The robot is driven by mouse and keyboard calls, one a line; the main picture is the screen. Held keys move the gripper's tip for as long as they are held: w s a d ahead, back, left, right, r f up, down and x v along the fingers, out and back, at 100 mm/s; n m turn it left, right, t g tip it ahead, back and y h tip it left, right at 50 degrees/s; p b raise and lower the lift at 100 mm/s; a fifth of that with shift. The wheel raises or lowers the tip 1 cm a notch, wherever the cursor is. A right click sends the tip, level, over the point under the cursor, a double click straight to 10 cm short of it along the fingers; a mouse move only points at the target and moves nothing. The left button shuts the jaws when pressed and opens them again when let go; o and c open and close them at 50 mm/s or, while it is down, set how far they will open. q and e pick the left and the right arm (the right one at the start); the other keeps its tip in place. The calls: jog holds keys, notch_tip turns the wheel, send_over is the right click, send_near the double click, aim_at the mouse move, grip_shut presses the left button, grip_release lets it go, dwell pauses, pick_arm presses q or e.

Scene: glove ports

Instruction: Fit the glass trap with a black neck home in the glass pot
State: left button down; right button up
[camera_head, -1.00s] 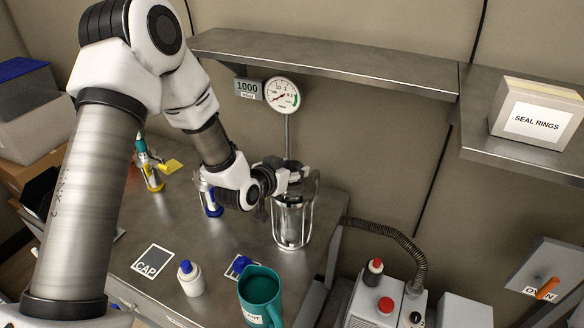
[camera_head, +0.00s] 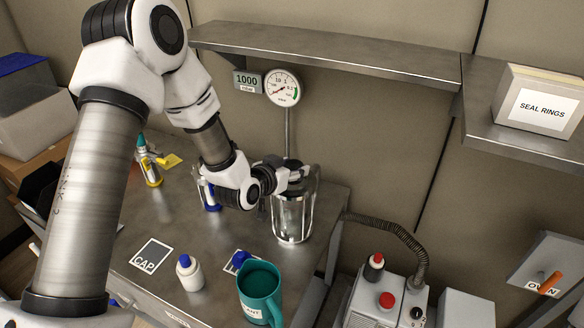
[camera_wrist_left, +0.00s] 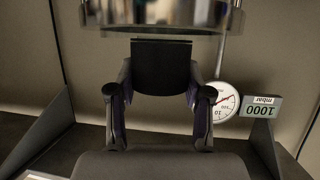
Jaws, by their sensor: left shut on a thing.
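The glass pot (camera_head: 294,232), a clear vessel with bright upright edges, stands on the bench towards its right end. My left gripper (camera_head: 300,178) is over its mouth and hides part of the top. In the left wrist view, which is upside down, my left gripper (camera_wrist_left: 160,80) is shut on the black neck (camera_wrist_left: 160,65) of the glass trap. A shiny round metal rim (camera_wrist_left: 155,15) shows just beyond the neck. The trap's body appears to be inside the pot, but I cannot tell how deep. My right gripper is not in view.
A gauge (camera_head: 282,88) on a post stands behind the pot, under a metal shelf (camera_head: 330,62). A pump with a hose (camera_head: 395,232) stands right.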

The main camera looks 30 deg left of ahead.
pick_arm(q)
jog(key=shift+c, duration=2)
grip_release()
jog(key=shift+f, duration=0.1)
jog(key=v, duration=0.7)
jog(key=shift+s, duration=0.25)
